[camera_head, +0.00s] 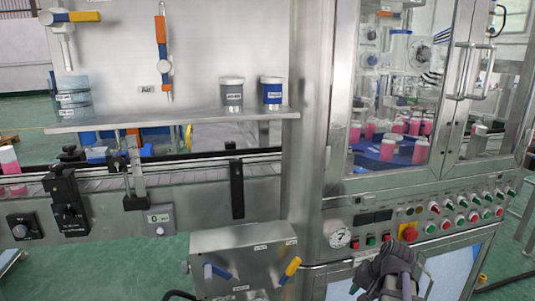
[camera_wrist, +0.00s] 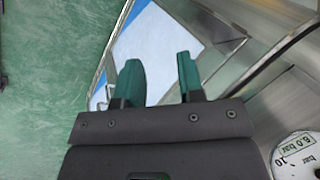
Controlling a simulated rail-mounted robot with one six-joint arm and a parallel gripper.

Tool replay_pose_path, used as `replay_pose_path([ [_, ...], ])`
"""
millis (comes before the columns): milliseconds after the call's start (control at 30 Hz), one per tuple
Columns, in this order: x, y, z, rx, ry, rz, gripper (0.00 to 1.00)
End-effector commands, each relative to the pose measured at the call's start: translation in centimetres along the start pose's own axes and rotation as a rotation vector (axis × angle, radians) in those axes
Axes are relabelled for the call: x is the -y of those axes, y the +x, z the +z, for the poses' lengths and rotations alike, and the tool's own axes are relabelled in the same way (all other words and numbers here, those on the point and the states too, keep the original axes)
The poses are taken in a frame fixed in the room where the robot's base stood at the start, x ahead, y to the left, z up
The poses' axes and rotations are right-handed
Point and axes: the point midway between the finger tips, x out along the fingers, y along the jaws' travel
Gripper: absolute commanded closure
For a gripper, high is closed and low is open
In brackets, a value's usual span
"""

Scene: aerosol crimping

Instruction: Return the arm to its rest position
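My gripper (camera_head: 368,288) is at the bottom of the head view, in front of the lower part of the machine (camera_head: 310,130), below the button panel. One green fingertip shows there; the other is hard to make out. In the wrist view both green fingers of my gripper (camera_wrist: 160,80) stand apart with nothing between them. Behind them are a pale blue-white panel (camera_wrist: 152,45) with a metal frame and the green floor (camera_wrist: 50,90).
The button panel (camera_head: 460,215) and a pressure gauge (camera_head: 340,238) are close to my gripper; the gauge also shows in the wrist view (camera_wrist: 297,155). A valve box (camera_head: 240,262) with blue and yellow handles stands to the left. Glass doors (camera_head: 400,90) enclose pink-filled containers. A shelf (camera_head: 180,117) holds jars.

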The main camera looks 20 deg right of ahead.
Motion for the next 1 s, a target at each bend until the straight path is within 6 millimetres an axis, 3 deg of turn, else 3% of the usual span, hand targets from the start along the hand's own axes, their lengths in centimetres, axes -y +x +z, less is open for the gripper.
replay_pose_path([
  [33,2.6,1.5,3.4,0.047,-0.147,0.092,0.65],
  [100,5.1,2.9,6.8,0.093,-0.318,0.205,0.65],
  [300,11.2,5.3,14.0,0.141,-0.62,0.355,0.65],
  [500,17.5,6.9,20.4,0.179,-0.838,0.344,0.65],
  [533,18.1,4.4,19.9,0.177,-0.826,0.345,0.65],
  [767,21.2,-4.0,19.5,0.175,-0.818,0.343,0.65],
  [900,23.5,-9.9,19.4,0.175,-0.817,0.343,0.65],
  [1000,24.7,-13.0,19.3,0.175,-0.817,0.343,0.65],
])
